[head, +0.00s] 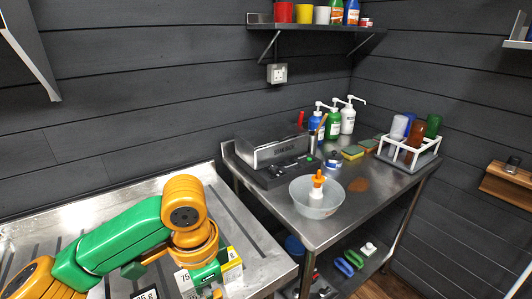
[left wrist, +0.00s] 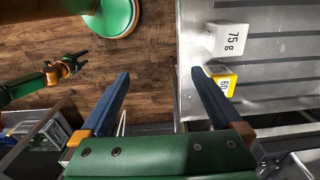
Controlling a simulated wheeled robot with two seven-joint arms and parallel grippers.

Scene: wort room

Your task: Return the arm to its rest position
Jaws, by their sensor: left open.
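My left arm (head: 120,235), green and orange, reaches in from the left over the ribbed metal worktop (head: 262,252) in the head view. My left gripper (left wrist: 160,73) is open and empty in the left wrist view, its two blue fingers wide apart. A white block marked 75 g (left wrist: 228,40) and a yellow and white block marked 60 (left wrist: 222,82) stand on the worktop just right of the right finger. In the head view, the yellow block (head: 232,262) is partly hidden by the gripper. My right gripper (left wrist: 80,58) shows small and dark at the wrist view's left.
A steel table (head: 345,212) to the right holds a glass bowl (head: 316,205) with an orange-topped bottle, a grey machine (head: 272,155), pump bottles (head: 333,122) and a white rack (head: 410,155). A shelf (head: 315,27) hangs above. Wooden floor (left wrist: 155,60) shows beside the worktop.

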